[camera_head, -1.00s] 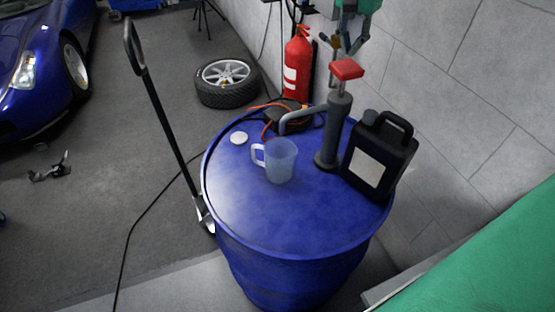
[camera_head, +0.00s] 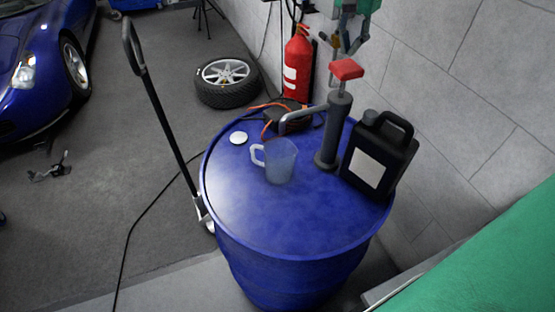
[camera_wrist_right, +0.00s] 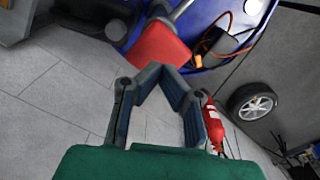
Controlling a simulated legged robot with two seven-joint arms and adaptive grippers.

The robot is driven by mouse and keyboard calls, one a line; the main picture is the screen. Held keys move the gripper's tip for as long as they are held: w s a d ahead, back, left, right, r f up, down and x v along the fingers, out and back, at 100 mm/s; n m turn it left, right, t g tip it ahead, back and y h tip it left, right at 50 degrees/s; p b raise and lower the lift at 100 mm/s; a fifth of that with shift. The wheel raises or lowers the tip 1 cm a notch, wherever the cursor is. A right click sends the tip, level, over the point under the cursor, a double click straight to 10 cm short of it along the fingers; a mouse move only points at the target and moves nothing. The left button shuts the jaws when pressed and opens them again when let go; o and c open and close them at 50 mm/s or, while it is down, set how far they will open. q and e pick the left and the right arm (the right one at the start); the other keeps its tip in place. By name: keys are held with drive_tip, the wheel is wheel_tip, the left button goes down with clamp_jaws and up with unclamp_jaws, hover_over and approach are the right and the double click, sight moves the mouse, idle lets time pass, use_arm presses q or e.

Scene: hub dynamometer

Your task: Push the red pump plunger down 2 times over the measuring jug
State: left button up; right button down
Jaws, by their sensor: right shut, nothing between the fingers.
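The red pump plunger (camera_head: 347,69) stands raised on the dark pump (camera_head: 334,132) on the blue drum. The pump's grey spout reaches left toward the translucent measuring jug (camera_head: 281,161), which stands upright on the drum top. My right gripper (camera_head: 350,48) is above the plunger in the head view, apart from it as far as I can tell. In the right wrist view its shut, empty fingers (camera_wrist_right: 166,72) point toward the red plunger (camera_wrist_right: 158,47). My left gripper is not in view.
The blue drum (camera_head: 280,228) also carries a black canister (camera_head: 378,155) right of the pump, a round white lid (camera_head: 238,138) and a dark object with an orange cable (camera_head: 290,122). A red fire extinguisher (camera_head: 297,66) stands behind by the wall. A trolley handle (camera_head: 160,110) rises at the left.

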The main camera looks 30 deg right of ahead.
sight(348, 65)
drive_tip(key=shift+s+d, duration=0.1)
drive_tip(key=shift+f, duration=0.15)
drive_tip(key=shift+d+f, duration=0.1)
drive_tip(key=shift+f, duration=0.4)
drive_tip(key=shift+a+f+b, duration=0.2)
drive_tip(key=shift+f+b, duration=0.1)
drive_tip(key=shift+f, duration=0.5)
drive_tip(key=shift+f+b, duration=0.4)
drive_tip(key=shift+f, duration=2.3)
drive_tip(key=shift+r, duration=0.1)
drive_tip(key=shift+d+r+p, duration=0.1)
drive_tip(key=shift+r+p, duration=1.05)
drive_tip(key=shift+r, duration=2.9)
